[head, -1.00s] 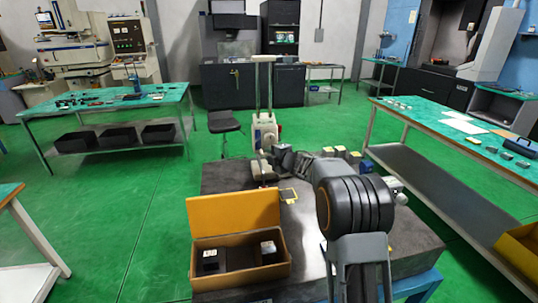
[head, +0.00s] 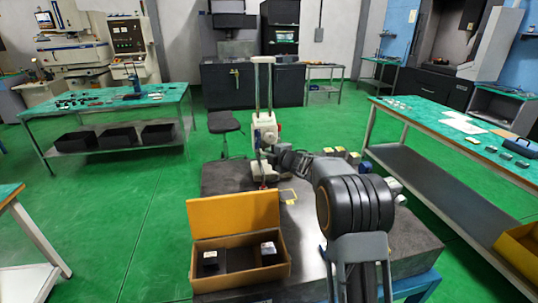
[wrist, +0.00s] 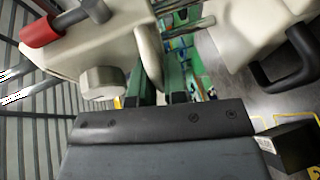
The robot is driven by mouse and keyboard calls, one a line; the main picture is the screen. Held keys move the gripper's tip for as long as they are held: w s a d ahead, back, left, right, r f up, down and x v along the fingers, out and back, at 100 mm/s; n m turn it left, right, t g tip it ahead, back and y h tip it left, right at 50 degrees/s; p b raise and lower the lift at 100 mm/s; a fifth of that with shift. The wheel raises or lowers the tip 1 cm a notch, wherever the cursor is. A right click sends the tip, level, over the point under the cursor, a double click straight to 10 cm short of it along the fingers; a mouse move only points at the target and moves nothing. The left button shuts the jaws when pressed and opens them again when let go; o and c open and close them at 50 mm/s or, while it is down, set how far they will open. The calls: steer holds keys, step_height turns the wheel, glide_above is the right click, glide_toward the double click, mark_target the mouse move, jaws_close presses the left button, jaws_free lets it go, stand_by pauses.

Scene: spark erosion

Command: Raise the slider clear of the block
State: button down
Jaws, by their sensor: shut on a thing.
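The slider (head: 265,131) is the cream body on the twin upright columns of the height gauge, at the back of the dark plate in the head view. Its cream housing, with a red-ended lever and a grey knob, fills the upper left of the wrist view (wrist: 100,52). My gripper (head: 279,151) reaches it from the right and is shut on it; the contact is partly hidden. In the wrist view the fingers (wrist: 165,88) extend beside the cream housing. A red tip shows low by the gauge's foot. I cannot pick out the block under the slider.
An open yellow box (head: 235,214) with dark items stands on the near left of the plate (head: 225,180). A yellow-framed piece (head: 287,196) lies near the gauge. Small blocks (head: 354,160) stand behind my arm. Green-topped benches stand left and right.

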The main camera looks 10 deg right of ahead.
mark_target(270, 141)
step_height(270, 141, up, 5)
steer(key=p, duration=0.3)
steer(key=shift+r, duration=0.2)
steer(key=shift+f, duration=0.15)
steer(key=c, duration=1.5)
jaws_free()
steer(key=shift+a, duration=0.1)
steer(key=shift+o, duration=0.2)
steer(key=b+v, duration=0.1)
steer(key=v, duration=1.3)
steer(key=shift+b, duration=0.4)
steer(key=shift+w+f, duration=0.1)
